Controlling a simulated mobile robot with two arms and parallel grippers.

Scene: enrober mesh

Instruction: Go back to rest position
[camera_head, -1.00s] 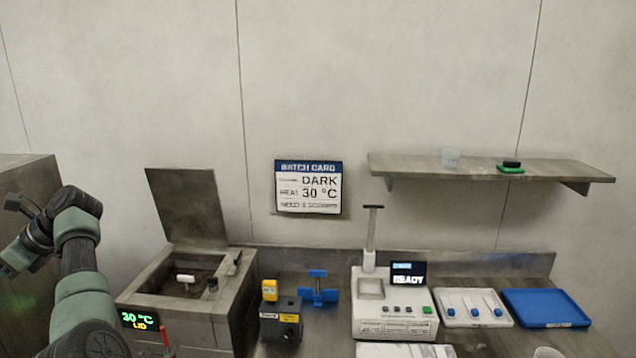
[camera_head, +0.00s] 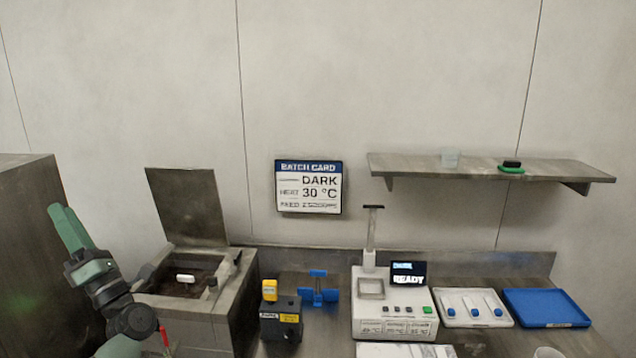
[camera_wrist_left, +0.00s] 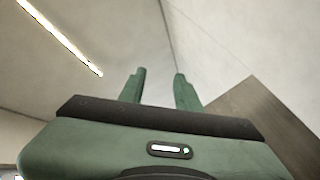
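My left gripper (camera_head: 60,212) is raised at the far left of the head view, pointing up, beside the melting tank and clear of it. In the left wrist view, the two green fingers (camera_wrist_left: 160,88) stand apart with nothing between them. Behind them are bare wall, ceiling and a light strip. My right gripper is in neither view.
The open-lidded tank (camera_head: 243,292) is close to my left arm. A batch card (camera_head: 308,187) hangs on the wall. A white machine reading READY (camera_head: 393,312), a white tray (camera_head: 448,322) and a blue tray (camera_head: 587,321) fill the bench. A shelf (camera_head: 420,168) is above.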

